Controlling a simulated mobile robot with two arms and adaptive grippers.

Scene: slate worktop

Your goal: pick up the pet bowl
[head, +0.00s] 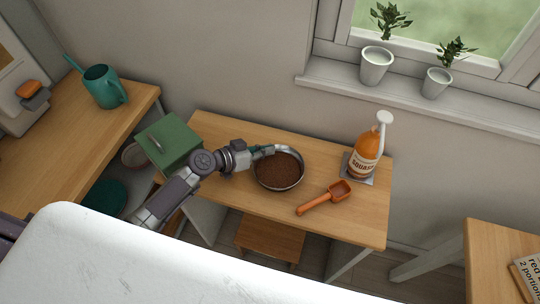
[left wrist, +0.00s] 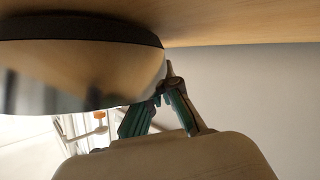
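The pet bowl (head: 300,180) is a round metal bowl full of brown kibble on the small wooden table in the head view. In the left wrist view its shiny wall and dark base (left wrist: 80,28) fill the upper left, against the wood. My left gripper (head: 264,151) reaches in from the left to the bowl's back-left rim. In the left wrist view its teal fingers (left wrist: 163,92) come close together at the rim, with the wall between them; one fingertip is partly hidden by the bowl. I cannot tell a gap under the bowl. My right gripper is out of view.
An orange scoop (head: 325,198) lies right of the bowl. An orange squash bottle with a white pump (head: 366,158) stands on a grey mat behind it. A green box (head: 170,141) is at the left, by my arm. A wooden stool (head: 270,240) stands below.

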